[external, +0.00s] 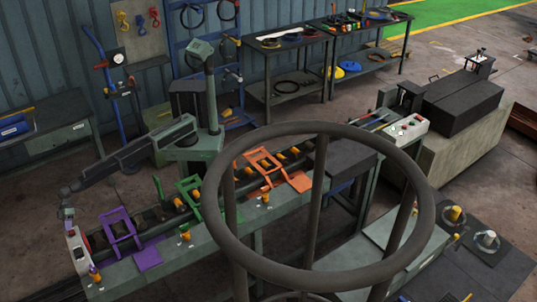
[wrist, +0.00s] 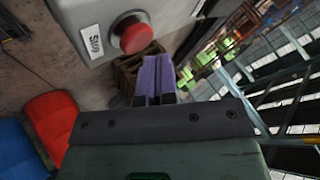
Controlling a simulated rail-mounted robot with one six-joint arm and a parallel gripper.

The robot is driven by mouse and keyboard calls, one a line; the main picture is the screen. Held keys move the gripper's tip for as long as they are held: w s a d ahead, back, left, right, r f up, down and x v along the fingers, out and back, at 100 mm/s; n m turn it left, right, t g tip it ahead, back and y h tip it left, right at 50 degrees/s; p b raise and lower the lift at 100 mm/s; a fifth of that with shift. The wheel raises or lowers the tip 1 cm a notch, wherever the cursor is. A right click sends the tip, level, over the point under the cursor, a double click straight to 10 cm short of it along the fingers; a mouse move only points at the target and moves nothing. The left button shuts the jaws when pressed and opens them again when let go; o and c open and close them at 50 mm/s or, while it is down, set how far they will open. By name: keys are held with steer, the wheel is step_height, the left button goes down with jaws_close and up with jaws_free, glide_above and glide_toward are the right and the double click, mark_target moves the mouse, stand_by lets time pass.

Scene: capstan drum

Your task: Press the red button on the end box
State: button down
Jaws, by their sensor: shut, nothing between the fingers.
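The end box (external: 77,250) is a pale box at the left end of the long green bench in the external view. Its red button (external: 71,233) is on the upper part of the box. In the wrist view the grey box (wrist: 180,12) fills the top, with the round red button (wrist: 133,34) beside a white "Stop" label (wrist: 92,42). My gripper (external: 66,214) is just above the box in the external view. In the wrist view its purple fingers (wrist: 155,68) are together and empty, just below and right of the button. I cannot tell whether they touch it.
A purple hinged frame (external: 120,228) stands on the bench just right of the end box, with green (external: 190,195) and orange (external: 262,160) frames further along. A large dark ring (external: 237,262) rises in front of the bench. Another button box (external: 408,128) is at the right.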

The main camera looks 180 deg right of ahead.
steer(key=shift+f+b, duration=0.6)
steer(key=shift+f, duration=0.1)
stand_by(0.6)
steer(key=shift+r+p, duration=0.95)
step_height(320, 180, up, 5)
steer(key=p, duration=0.5)
steer(key=shift+r, duration=0.1)
stand_by(0.5)
